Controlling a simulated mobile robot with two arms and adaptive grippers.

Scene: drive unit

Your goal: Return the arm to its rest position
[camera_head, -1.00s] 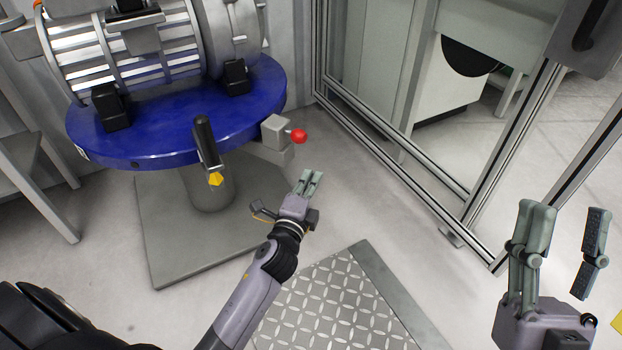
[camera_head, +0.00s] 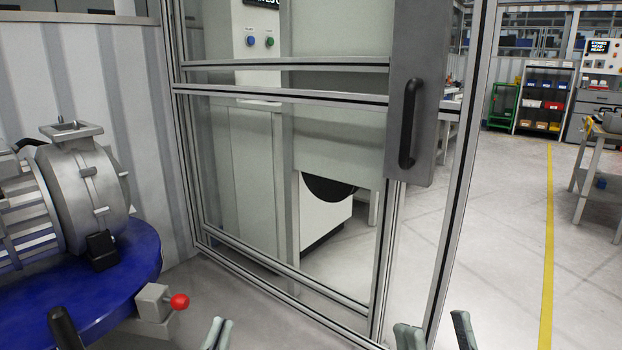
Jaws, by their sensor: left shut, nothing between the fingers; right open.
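My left gripper (camera_head: 217,334) shows only its fingertips at the bottom edge, left of centre. Its fingers are shut with nothing between them. My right gripper (camera_head: 437,334) shows at the bottom edge, right of centre, with its two fingers spread apart and empty. The rest of both arms is below the picture. The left gripper is right of the red-knobbed lever (camera_head: 179,301) and apart from it.
The metal drive unit (camera_head: 85,190) sits on a round blue table (camera_head: 128,262) at left. A framed glass enclosure with a black-handled door (camera_head: 425,110) stands ahead. Open floor with a yellow line (camera_head: 548,230) lies at right, with shelves and a workbench beyond.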

